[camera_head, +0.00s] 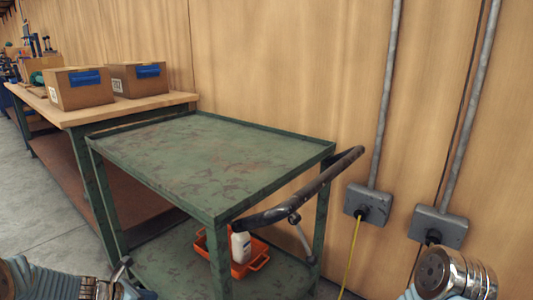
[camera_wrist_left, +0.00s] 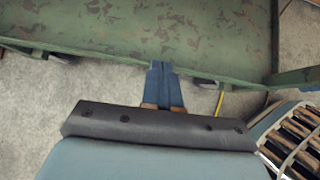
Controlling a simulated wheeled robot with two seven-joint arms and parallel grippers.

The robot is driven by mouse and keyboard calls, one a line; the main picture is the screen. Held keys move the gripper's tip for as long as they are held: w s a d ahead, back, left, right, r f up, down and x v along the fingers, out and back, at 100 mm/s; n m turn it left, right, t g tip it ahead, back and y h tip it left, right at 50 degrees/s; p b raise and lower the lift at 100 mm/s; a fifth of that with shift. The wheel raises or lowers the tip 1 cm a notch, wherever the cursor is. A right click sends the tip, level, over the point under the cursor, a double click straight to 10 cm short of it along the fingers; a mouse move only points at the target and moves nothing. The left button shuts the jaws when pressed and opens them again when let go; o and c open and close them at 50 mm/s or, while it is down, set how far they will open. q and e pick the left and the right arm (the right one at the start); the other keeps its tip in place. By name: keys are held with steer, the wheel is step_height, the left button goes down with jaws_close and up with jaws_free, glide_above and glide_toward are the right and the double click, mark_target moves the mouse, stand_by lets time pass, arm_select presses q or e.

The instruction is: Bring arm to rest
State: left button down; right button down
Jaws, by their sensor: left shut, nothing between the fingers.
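My left arm comes in at the bottom left of the head view, with its gripper (camera_head: 121,270) low in front of the green cart's near left side. In the left wrist view, the two blue fingers of the left gripper (camera_wrist_left: 161,69) lie together, shut and empty. Their tips overlap the edge of the green metal surface (camera_wrist_left: 120,30) in the picture; I cannot tell whether they touch it. My right gripper does not show.
A green cart (camera_head: 215,160) with a bare top and a dark handle (camera_head: 305,190) stands ahead. An orange tray (camera_head: 258,262) with a white bottle (camera_head: 241,246) sits on its lower shelf. A workbench (camera_head: 75,115) carries two cardboard boxes (camera_head: 80,92). A yellow cable (camera_head: 351,257) hangs at right.

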arm_select(q)
steer(key=s+d+f+m+g+y+p, duration=0.2)
steer(key=s+d+f+m+g+p, duration=0.25)
steer(key=s+d+f+m, duration=0.55)
steer(key=s+d+m+g+p, duration=0.1)
steer(key=s+d+m+p, duration=0.3)
steer(key=s+d+m, duration=0.8)
steer(key=s+m, duration=0.2)
steer(key=m, duration=0.2)
steer(key=shift+s+g, duration=0.25)
steer(key=shift+g, duration=0.1)
steer(key=shift+d+f, duration=0.1)
